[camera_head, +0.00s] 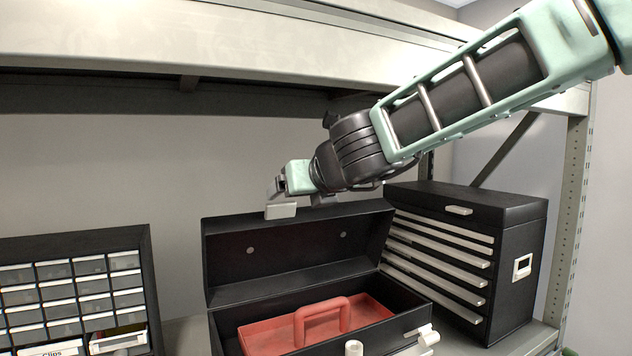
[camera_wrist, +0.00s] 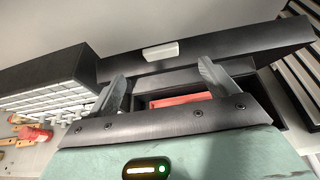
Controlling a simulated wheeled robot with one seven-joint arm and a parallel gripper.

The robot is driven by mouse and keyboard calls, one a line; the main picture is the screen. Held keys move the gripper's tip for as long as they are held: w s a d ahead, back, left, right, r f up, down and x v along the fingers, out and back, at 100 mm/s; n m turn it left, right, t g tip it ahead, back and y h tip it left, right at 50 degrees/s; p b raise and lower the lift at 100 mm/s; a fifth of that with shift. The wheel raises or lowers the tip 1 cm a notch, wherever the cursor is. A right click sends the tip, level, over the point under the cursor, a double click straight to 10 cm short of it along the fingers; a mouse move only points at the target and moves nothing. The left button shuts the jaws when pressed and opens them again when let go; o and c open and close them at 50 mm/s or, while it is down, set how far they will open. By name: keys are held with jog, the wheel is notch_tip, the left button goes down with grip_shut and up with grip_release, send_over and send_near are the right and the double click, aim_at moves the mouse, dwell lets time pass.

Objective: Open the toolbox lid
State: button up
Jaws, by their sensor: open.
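The black toolbox (camera_head: 405,322) stands on the shelf with its lid (camera_head: 290,262) raised, leaning back and showing its inner face. A pale handle piece (camera_head: 281,211) sits at the lid's upper edge; it also shows in the wrist view (camera_wrist: 160,51). A red tray with a handle (camera_head: 322,318) lies inside the box, partly visible in the wrist view (camera_wrist: 180,99). My gripper (camera_head: 278,187) is just above the lid's upper edge. In the wrist view its two fingers (camera_wrist: 163,82) are apart with nothing between them. Whether a finger touches the lid is unclear.
A black drawer chest (camera_head: 520,225) stands close on the right. A small-drawer cabinet (camera_head: 75,255) stands at left, with one labelled drawer. A shelf beam (camera_head: 200,35) runs overhead. Red-handled tools (camera_wrist: 34,133) lie at left in the wrist view.

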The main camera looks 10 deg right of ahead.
jog(key=p+v, duration=0.1)
jog(key=v, duration=0.5)
jog(key=shift+s, duration=0.25)
jog(key=s+a+f+n+g+y+b, duration=0.2)
jog(key=s+a+f+n+g+b, duration=0.15)
jog(key=s+f+n, duration=0.6)
jog(key=s+a+f+n+g+y+b, duration=0.1)
jog(key=s+a+f+n+g+b, duration=0.4)
jog(key=f+n, duration=0.8)
jog(key=s+d+f+n+g+h+b, duration=0.1)
jog(key=s+d+f+n+g+h, duration=0.1)
jog(key=s+d+f+n, duration=0.4)
jog(key=s+d+f+n+g+h+b, duration=0.2)
jog(key=s+d+f+n+h, duration=0.2)
jog(key=s+f+n, duration=0.5)
jog(key=d+f+n, duration=0.1)
jog(key=d+n, duration=0.1)
jog(key=n, duration=0.1)
jog(key=shift+s+b, duration=0.2)
jog(key=shift+b, duration=0.1)
jog(key=shift+f, duration=0.1)
